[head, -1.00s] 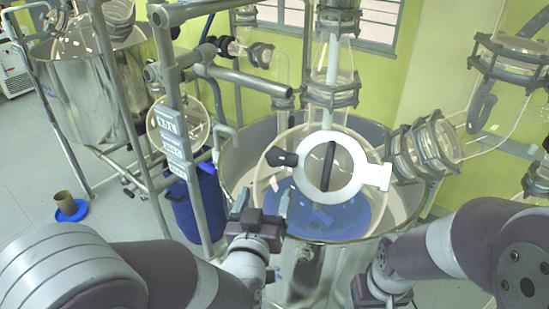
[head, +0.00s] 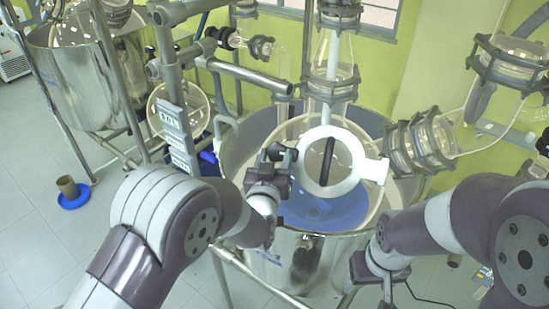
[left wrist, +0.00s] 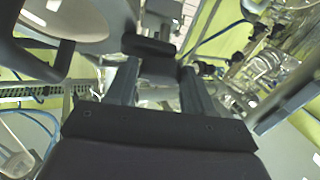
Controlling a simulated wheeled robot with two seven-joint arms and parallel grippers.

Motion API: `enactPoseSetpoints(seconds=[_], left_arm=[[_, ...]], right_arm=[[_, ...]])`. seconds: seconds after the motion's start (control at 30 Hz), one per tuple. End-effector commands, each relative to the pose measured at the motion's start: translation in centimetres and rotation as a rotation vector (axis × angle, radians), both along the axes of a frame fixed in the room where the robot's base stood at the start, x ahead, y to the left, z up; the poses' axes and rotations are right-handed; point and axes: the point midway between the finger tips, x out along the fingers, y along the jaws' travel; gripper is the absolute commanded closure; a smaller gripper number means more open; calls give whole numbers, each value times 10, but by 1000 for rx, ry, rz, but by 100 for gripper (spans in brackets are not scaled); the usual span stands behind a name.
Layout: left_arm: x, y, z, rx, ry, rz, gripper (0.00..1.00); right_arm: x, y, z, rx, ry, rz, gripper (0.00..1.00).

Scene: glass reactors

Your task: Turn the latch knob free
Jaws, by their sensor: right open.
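The dark latch knob (head: 276,151) sits at the left edge of the white ring lid (head: 310,178) on the glass vessel. In the left wrist view the knob (left wrist: 148,46) lies at the fingertips, with the fingers apart on either side. My left gripper (head: 273,164) is open at the knob and partly hides it in the head view. I cannot tell whether a finger touches it. My right gripper (head: 385,290) is open and empty, low at the right front, away from the lid and only partly visible.
A steel pipe frame (head: 172,90) stands close left of the vessel. Glass tubing with grey clamps (head: 420,142) rises at the right. A blue dish with a brown cup (head: 68,187) is on the floor at left.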

Motion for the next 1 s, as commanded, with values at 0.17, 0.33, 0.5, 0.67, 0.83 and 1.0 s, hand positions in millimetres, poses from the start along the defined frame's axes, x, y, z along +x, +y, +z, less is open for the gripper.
enactPoseSetpoints(seconds=[0.17, 0.33, 0.5, 0.67, 0.83, 1.0], left_arm=[[0, 1, 0, 0, 0, 3, 78], [0, 0, -1, -14, 3, 13, 78], [-1, -2, -2, -64, 17, 56, 78], [-1, -4, -2, -149, 41, 129, 78], [-1, -7, 0, -264, 76, 229, 78], [0, -9, 4, -383, 111, 334, 78]], right_arm=[[0, 0, 0, 0, 0, 0, 30], [0, 0, -3, 0, 0, 0, 30], [0, 0, -10, 0, 0, 0, 30], [0, 0, -20, 0, 0, 0, 30], [0, 0, -26, 0, 0, 0, 30], [0, 0, -25, 0, 0, 0, 30]])
